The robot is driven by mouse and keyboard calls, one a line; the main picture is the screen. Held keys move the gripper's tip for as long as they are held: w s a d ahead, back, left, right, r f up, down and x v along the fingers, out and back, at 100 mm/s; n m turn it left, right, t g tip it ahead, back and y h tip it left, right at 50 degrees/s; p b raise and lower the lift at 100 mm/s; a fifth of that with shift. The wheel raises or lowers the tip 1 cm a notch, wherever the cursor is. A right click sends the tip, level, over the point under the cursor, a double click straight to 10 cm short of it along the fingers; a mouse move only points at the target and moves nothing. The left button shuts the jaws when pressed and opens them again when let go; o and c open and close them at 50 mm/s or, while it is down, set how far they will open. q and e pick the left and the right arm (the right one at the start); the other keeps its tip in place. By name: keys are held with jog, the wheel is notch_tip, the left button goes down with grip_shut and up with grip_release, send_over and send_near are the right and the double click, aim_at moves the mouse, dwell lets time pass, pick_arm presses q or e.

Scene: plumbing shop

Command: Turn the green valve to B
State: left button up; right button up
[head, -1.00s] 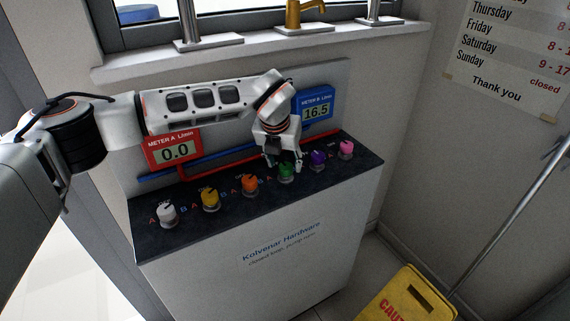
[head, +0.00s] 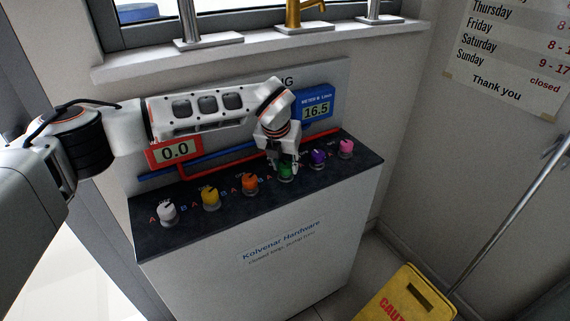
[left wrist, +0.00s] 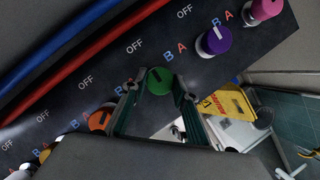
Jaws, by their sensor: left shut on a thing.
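The green valve (head: 285,174) is a round knob on the dark panel top, between the orange and purple valves. In the left wrist view the green valve (left wrist: 158,82) sits between my two fingers. A short dark mark on its top seems to point toward OFF (left wrist: 134,47); its B label (left wrist: 168,57) is on the purple valve's side. My left gripper (head: 285,167) comes down on the knob from above and is shut on it. In the wrist view the left gripper (left wrist: 158,92) has a finger on each side. My right gripper is in neither view.
White (head: 167,212), yellow (head: 210,198), orange (head: 250,184), purple (head: 318,158) and pink (head: 345,148) valves share the row. Red meter A (head: 174,151) reads 0.0; blue meter B (head: 316,107) reads 16.5. A yellow caution sign (head: 408,298) stands at lower right.

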pick_arm(q)
jog(key=m+h, duration=0.1)
jog(key=m, duration=0.2)
jog(key=m+g+h, duration=0.1)
jog(key=m, duration=0.1)
jog(key=shift+w+a+m+b, duration=0.15)
jog(key=shift+a+m+b, duration=0.05)
jog(key=shift+m+b, duration=0.2)
jog(key=m+g, duration=0.1)
jog(key=m, duration=0.2)
jog(key=m+h, duration=0.1)
jog(key=m, duration=0.1)
jog(key=shift+m+g, duration=0.4)
jog(key=o, duration=1.1)
jog(key=v, duration=1.2)
jog(key=shift+w+a, duration=0.15)
